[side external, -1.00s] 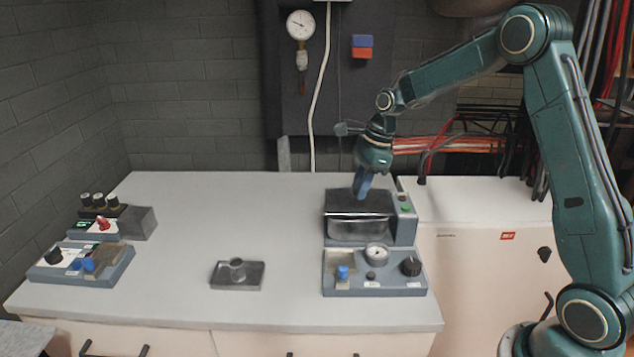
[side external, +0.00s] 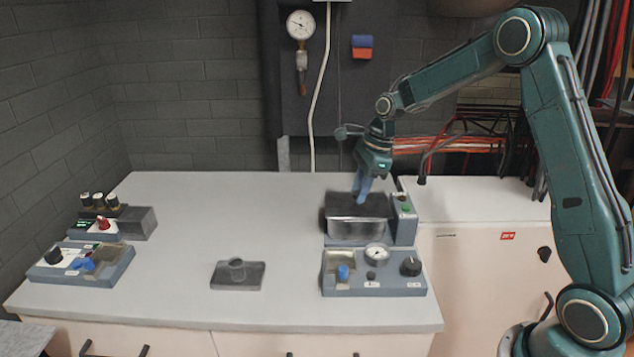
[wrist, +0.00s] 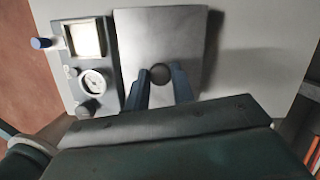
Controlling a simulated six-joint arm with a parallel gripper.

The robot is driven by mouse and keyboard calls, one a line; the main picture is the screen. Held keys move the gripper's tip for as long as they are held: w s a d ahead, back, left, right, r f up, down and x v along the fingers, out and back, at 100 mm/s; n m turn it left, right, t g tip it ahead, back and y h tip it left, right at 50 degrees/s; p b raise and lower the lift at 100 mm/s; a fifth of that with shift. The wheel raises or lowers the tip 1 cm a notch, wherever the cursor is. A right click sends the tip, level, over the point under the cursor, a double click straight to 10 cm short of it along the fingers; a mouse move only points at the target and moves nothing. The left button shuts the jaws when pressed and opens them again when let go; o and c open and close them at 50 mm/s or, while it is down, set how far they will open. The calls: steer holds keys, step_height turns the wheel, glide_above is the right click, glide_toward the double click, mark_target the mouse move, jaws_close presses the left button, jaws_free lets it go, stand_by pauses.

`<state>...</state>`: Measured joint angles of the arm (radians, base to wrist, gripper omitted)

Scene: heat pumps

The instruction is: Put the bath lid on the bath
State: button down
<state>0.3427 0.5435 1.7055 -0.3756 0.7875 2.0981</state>
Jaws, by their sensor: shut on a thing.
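The bath (side external: 357,231) is a metallic box on the grey-blue unit at the right of the counter. The bath lid (side external: 342,203) is a dark flat plate directly over the bath. In the wrist view the lid (wrist: 135,45) is a grey plate with a round black knob (wrist: 160,72). My gripper (side external: 360,200) is above the lid, its blue fingers pointing down. In the wrist view the fingers (wrist: 160,82) stand on either side of the knob, shut on it. I cannot tell whether the lid rests fully on the bath rim.
A front panel with a gauge (side external: 376,254), a blue knob (side external: 343,272) and a black knob (side external: 410,266) sits before the bath. A small plate with a cylinder (side external: 237,270) lies mid-counter. Control boxes (side external: 84,262) stand at the left. The counter between (side external: 230,215) is clear.

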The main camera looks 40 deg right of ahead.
steer(key=shift+f, duration=0.3)
steer(key=c, duration=1.1)
jaws_free()
steer(key=v, duration=1.4)
steer(key=shift+a, duration=0.1)
